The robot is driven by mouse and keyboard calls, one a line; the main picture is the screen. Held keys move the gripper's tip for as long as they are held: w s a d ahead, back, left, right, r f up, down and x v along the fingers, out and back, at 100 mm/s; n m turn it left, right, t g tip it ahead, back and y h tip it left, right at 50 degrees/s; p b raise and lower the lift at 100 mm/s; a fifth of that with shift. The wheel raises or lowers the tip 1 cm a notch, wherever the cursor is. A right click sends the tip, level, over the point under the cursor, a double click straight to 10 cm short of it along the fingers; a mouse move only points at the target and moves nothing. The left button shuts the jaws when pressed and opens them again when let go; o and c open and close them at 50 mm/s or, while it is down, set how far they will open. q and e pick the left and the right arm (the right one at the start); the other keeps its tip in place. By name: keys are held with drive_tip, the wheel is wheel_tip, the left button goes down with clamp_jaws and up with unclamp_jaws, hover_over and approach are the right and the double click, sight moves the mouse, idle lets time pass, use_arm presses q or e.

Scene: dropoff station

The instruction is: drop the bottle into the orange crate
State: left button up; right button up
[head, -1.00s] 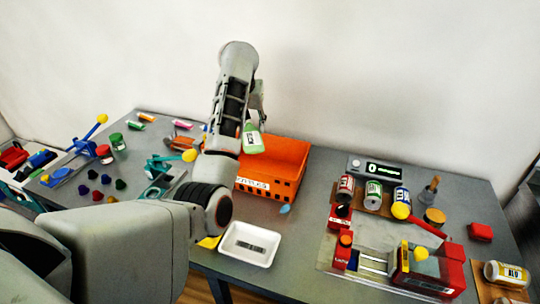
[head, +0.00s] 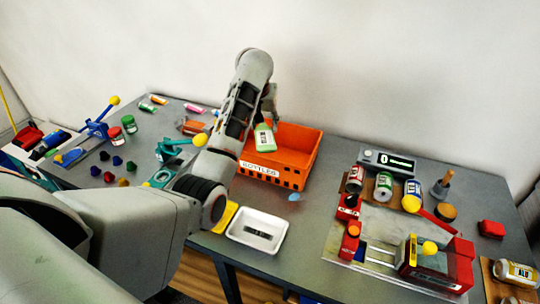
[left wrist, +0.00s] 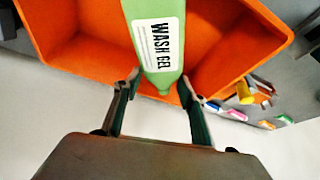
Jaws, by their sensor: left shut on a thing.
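The bottle (head: 264,137) is green with a white label. In the left wrist view the bottle (left wrist: 157,35) reads "WASH GEL". My left gripper (head: 268,112) is shut on it and holds it, hanging down, over the left part of the orange crate (head: 310,152). In the left wrist view the fingers of my left gripper (left wrist: 160,95) flank the bottle's narrow end, and the crate (left wrist: 215,70) lies behind it. The crate has a label reading "BOTTLES" on its front and stands on the grey table. My right gripper is not in view.
A white tray (head: 277,221) and a small blue piece (head: 295,197) lie in front of the crate. Several cans stand to the right, near a red press (head: 457,262). A teal device (head: 172,148) and coloured pieces are at the left. A wall rises behind the table.

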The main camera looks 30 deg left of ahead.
use_arm(q)
drive_tip(key=o, duration=0.9)
drive_tip(key=v, duration=0.6)
drive_tip(key=shift+d+r, duration=0.1)
drive_tip(key=shift+r, duration=0.2)
drive_tip(key=shift+s+r, duration=0.3)
drive_tip(key=shift+r, duration=0.1)
drive_tip(key=shift+f, duration=0.1)
